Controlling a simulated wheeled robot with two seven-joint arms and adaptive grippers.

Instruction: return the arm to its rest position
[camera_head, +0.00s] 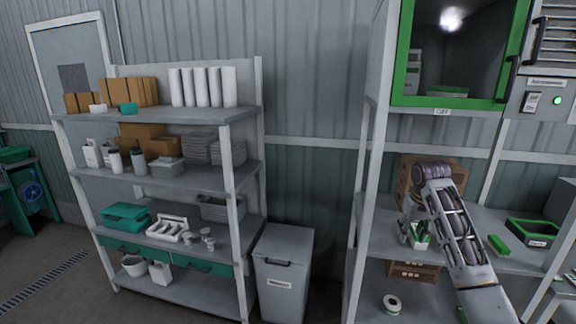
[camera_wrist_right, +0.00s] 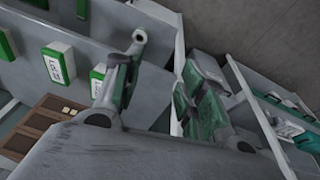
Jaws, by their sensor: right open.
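My right arm (camera_head: 459,235) rises from the lower right in the head view and bends over in front of the workbench shelving. Its gripper (camera_head: 415,232) hangs low at the end of the arm, small and partly mixed with things behind it. In the right wrist view the two fingers of the gripper (camera_wrist_right: 165,80) stand apart, and I see nothing held between them. My left gripper is not in view.
The bench (camera_head: 494,258) carries a green-rimmed tray (camera_head: 532,232) and a green block (camera_head: 498,245). A brown crate (camera_head: 404,185) stands behind my arm. A green-framed cabinet (camera_head: 398,55) is above. A grey bin (camera_head: 282,275) and loaded shelving (camera_head: 245,190) stand left.

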